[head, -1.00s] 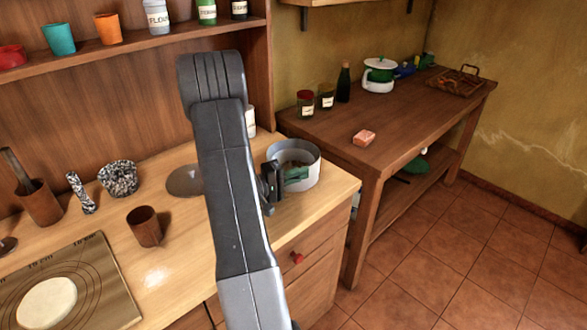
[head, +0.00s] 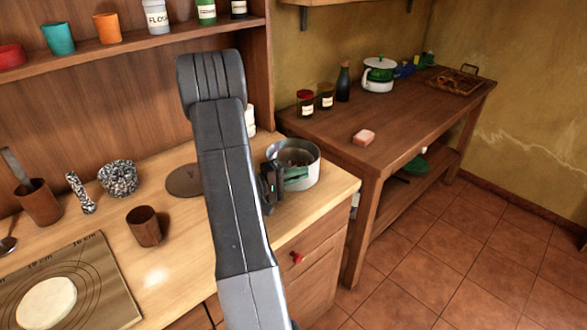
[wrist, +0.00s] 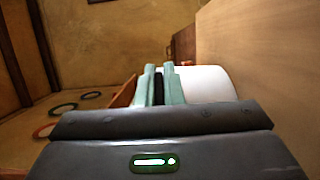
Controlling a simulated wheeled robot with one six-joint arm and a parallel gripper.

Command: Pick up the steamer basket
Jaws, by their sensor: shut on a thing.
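The steamer basket appears to be the round, pale metallic, open-topped vessel (head: 306,172) near the right end of the light wooden counter. Its inside looks brownish. My gripper (head: 295,178) reaches it from the left, with its green fingers at the near wall. In the wrist view, the fingers (wrist: 160,86) are close together, with a narrow dark strip between them. A white curved wall (wrist: 208,82) shows just right of them. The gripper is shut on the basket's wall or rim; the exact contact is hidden. I cannot tell whether the basket is clear of the counter.
A flat round disc (head: 184,180) lies left of my arm. A brown cup (head: 145,226), a speckled mortar (head: 118,178) and a pastry board (head: 100,275) are farther left. A darker table (head: 420,120) with jars and a soap-like block (head: 364,137) stands right, across a gap.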

